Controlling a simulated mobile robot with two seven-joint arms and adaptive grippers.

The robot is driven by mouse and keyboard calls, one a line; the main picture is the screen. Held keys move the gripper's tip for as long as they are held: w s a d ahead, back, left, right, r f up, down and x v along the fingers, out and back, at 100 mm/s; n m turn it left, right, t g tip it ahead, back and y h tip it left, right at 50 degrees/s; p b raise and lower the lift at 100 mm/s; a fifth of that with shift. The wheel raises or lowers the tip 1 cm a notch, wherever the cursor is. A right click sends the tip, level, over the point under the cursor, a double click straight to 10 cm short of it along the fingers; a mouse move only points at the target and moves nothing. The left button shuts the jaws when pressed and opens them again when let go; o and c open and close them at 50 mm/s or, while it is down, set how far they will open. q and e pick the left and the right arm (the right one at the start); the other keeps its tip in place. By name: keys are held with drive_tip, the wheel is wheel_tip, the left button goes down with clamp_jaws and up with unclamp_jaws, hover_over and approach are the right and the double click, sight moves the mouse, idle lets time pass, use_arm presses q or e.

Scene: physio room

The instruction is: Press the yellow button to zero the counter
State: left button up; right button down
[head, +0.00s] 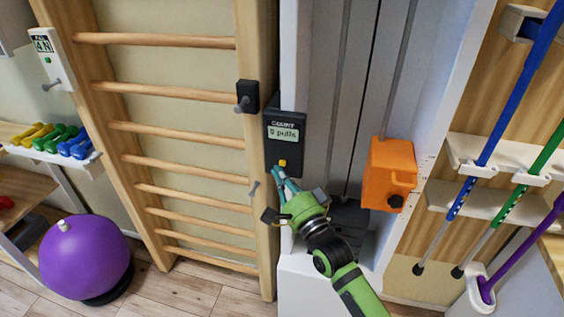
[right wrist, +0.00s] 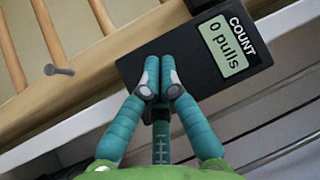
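The black counter box (head: 285,146) hangs on the pale frame in the middle of the head view. Its display (right wrist: 223,44) reads "0 pulls" under the word COUNT in the right wrist view. The small yellow button (head: 282,162) shows low on the box in the head view; in the right wrist view my fingers hide it. My right gripper (head: 279,173) is shut, its teal fingertips together just below the button. The fingers also show together over the box's lower part in the right wrist view (right wrist: 159,62). I cannot tell whether they touch it. My left gripper is out of view.
Wooden wall bars (head: 160,90) stand to the left, with a small black block (head: 249,93) and pegs on their upright. An orange weight block (head: 386,182) hangs right of the gripper. A purple ball (head: 85,256) lies at lower left. Coloured poles stand far right.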

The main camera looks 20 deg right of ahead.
drive_tip(key=s+a+p, duration=0.1)
drive_tip(key=s, duration=0.1)
drive_tip(key=s+a+p, duration=0.1)
drive_tip(key=s, duration=0.1)
drive_tip(key=shift+a, duration=0.4)
idle(0.7)
